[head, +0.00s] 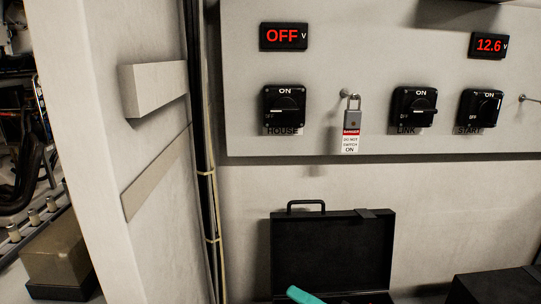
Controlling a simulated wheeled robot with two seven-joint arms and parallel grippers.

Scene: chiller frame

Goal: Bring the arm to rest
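Neither of my grippers nor either arm shows in the head view. A pale wall panel (250,70) carries three black rotary switches: HOUSE (284,106), LINK (414,107) and START (481,109). The HOUSE and LINK knobs look roughly horizontal; the START knob looks tilted. A grey padlock (351,116) hangs near a hook (345,93) between HOUSE and LINK, with a red and white danger tag (350,141) below it. The left display (284,36) reads OFF V, and the right display (490,46) reads 12.6 V.
An open black case (331,250) stands below the panel, with a teal object (304,295) at its front, cut by the frame edge. A black box (492,288) is at lower right. Dark cables (198,110) run down beside a pale pillar (95,150) at left.

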